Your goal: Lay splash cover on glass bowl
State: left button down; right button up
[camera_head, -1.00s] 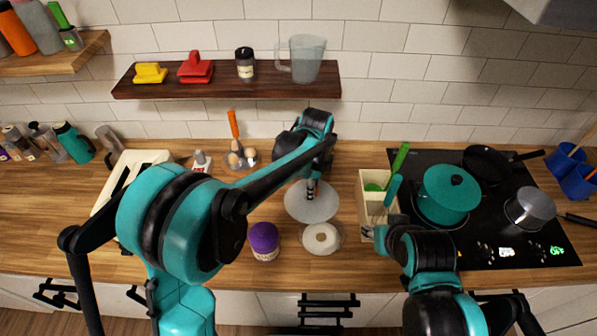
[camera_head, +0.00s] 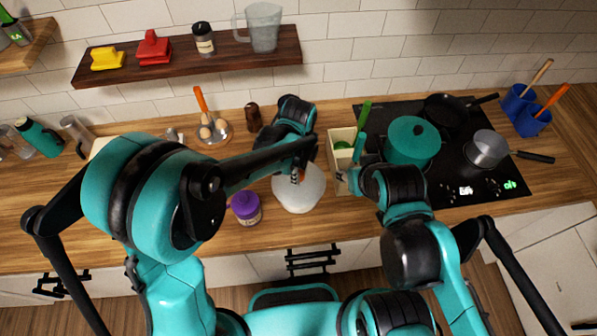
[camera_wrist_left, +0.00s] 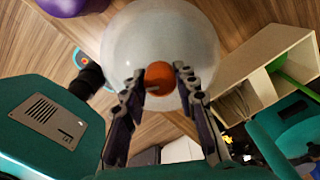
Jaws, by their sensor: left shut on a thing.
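The splash cover (camera_head: 306,196) is a pale, translucent round dome with an orange knob, low above the counter's front part. My left gripper (camera_head: 297,174) is shut on the knob from above. In the left wrist view, the fingers (camera_wrist_left: 160,78) sit on both sides of the knob, and the cover (camera_wrist_left: 190,38) spreads out below them. I cannot make out the glass bowl separately; the cover hides the spot under it. Whether the cover touches anything below cannot be told. My right gripper (camera_head: 347,182) is beside the wooden box, and its jaws are unclear.
The wooden box (camera_head: 337,151) with green-handled tools stands right of the cover. A purple-lidded jar (camera_head: 246,208) is close on the left. A teal pot (camera_head: 412,142) and a saucepan (camera_head: 487,149) are on the black hob. A shelf (camera_head: 190,58) hangs behind.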

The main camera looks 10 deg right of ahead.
pick_arm(q)
jog(key=shift+f+b, duration=2.4)
jog(key=shift+f, duration=0.3)
jog(key=shift+f+b, duration=0.1)
jog(key=shift+b, duration=0.25)
jog(key=shift+s+f+b, duration=0.1)
jog(key=shift+f+b, duration=0.65)
jog(key=shift+b, duration=0.2)
dwell(1.8)
jog(key=c, duration=1.1)
grip_release()
jog(key=o, duration=0.6)
